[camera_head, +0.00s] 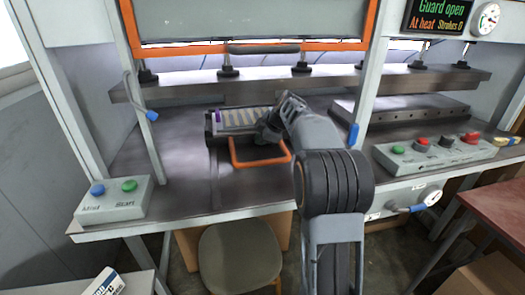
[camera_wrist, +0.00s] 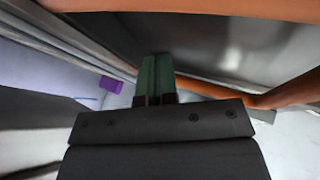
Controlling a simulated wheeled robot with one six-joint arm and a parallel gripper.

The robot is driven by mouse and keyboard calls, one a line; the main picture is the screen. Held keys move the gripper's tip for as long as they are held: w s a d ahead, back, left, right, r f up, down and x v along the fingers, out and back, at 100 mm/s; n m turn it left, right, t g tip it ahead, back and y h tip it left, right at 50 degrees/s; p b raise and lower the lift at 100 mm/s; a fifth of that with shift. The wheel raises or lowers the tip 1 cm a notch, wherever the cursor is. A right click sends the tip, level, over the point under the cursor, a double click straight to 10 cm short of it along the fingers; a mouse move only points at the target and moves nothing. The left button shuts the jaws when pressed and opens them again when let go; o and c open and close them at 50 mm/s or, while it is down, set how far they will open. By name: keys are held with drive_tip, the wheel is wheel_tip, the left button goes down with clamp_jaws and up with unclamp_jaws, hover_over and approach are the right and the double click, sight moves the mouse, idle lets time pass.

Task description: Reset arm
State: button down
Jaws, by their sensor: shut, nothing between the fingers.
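My gripper (camera_head: 264,132) reaches over the press table beside a dark tray. Its two green fingers (camera_wrist: 157,75) are together in the wrist view, with nothing held between them. The tray (camera_head: 209,131) holds a row of pale strips (camera_head: 242,117) with a purple piece (camera_head: 218,117) at its left end. An orange loop handle (camera_head: 236,161) extends from the tray's front. The gripper is close to the handle's back right part; whether they touch cannot be told. A purple piece (camera_wrist: 111,84) also shows left of the fingers in the wrist view.
The orange-framed guard (camera_head: 376,20) is raised and the display (camera_head: 437,17) reads "Guard open". A metal upper plate (camera_head: 190,84) hangs above the table. Button boxes stand at left (camera_head: 113,200) and right (camera_head: 432,151). The table's left front (camera_head: 185,190) is clear. A stool (camera_head: 238,255) stands below.

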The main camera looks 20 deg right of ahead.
drive_tip(key=v, duration=0.8)
drive_tip(key=s+a+r+m+g+p, duration=0.1)
drive_tip(key=s+a+r+m+p, duration=0.35)
drive_tip(key=s+a+p, duration=0.2)
drive_tip(key=s+a+m+h+p, duration=0.1)
drive_tip(key=s+a+m+p, duration=0.1)
drive_tip(key=s, duration=0.4)
drive_tip(key=s+a+m+g+h+p, duration=0.1)
drive_tip(key=s+a+m+p, duration=0.2)
drive_tip(key=s+p, duration=0.3)
drive_tip(key=s+a+f+m+g+h+p, duration=0.1)
drive_tip(key=s+a+m+p, duration=0.1)
drive_tip(key=s+m+p, duration=0.2)
drive_tip(key=s+m, duration=0.1)
drive_tip(key=s, duration=0.2)
drive_tip(key=shift+s+a, duration=0.4)
drive_tip(key=shift+d, duration=0.1)
